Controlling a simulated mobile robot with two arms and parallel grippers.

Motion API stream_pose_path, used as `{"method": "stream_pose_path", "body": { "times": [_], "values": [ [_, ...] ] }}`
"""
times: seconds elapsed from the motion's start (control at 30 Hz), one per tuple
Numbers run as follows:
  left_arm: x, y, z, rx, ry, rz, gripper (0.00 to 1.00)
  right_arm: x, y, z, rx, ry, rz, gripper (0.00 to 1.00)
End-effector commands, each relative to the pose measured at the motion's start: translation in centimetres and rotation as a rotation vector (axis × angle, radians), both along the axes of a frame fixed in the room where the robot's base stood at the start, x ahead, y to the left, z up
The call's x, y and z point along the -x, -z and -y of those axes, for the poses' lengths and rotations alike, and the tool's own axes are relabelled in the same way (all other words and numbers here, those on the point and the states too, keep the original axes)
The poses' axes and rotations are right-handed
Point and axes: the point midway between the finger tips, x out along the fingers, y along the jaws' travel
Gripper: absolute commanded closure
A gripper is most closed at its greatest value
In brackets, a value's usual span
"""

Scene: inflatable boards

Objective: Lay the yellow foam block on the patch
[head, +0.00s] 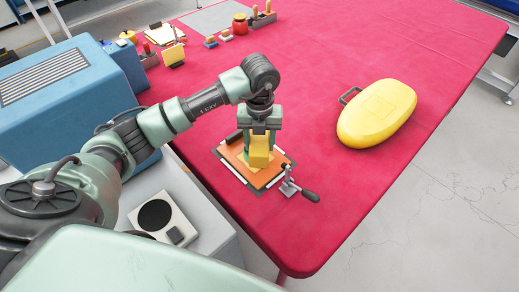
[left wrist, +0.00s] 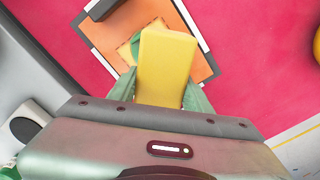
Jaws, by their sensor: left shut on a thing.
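My left gripper (head: 259,130) is shut on the yellow foam block (head: 258,154). The block points down over the orange sheet (head: 270,178). In the left wrist view the block (left wrist: 165,65) sits between the green fingers and covers part of the sheet (left wrist: 190,38). A yellow patch (head: 243,159) lies on the sheet, partly hidden behind the block; its edge also shows in the left wrist view (left wrist: 126,52). I cannot tell whether the block touches the patch. My right gripper is not in view.
A clamp with a black handle (head: 310,195) stands at the sheet's right edge. A yellow inflatable board (head: 378,113) lies to the right on the red table (head: 320,75). Small tools and a red jar (head: 240,24) stand at the back. A blue machine (head: 65,100) is at left.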

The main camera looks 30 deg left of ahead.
Motion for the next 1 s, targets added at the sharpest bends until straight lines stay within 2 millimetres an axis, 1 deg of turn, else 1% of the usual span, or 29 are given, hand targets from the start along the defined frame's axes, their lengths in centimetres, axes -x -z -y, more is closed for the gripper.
{"method": "stream_pose_path", "body": {
  "times": [0.2,0.3,0.67,0.7,0.77,1.0],
  "values": [
    [0.1,3.1,0.0,0.000,-0.001,-0.005,0.89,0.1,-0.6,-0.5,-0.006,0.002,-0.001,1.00],
    [0.1,4.0,0.0,0.000,0.001,-0.002,0.89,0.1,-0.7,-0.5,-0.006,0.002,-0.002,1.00],
    [0.1,4.6,0.0,0.000,0.001,-0.001,0.89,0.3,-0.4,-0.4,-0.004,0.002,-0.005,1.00],
    [0.0,4.5,0.0,0.000,0.001,0.000,0.45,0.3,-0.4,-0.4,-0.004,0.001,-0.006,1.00],
    [0.0,4.4,0.0,0.000,0.001,-0.001,0.29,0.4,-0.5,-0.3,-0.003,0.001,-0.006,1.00],
    [0.1,4.4,0.0,0.000,0.001,-0.001,0.29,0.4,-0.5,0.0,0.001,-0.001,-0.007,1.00]
  ]
}}
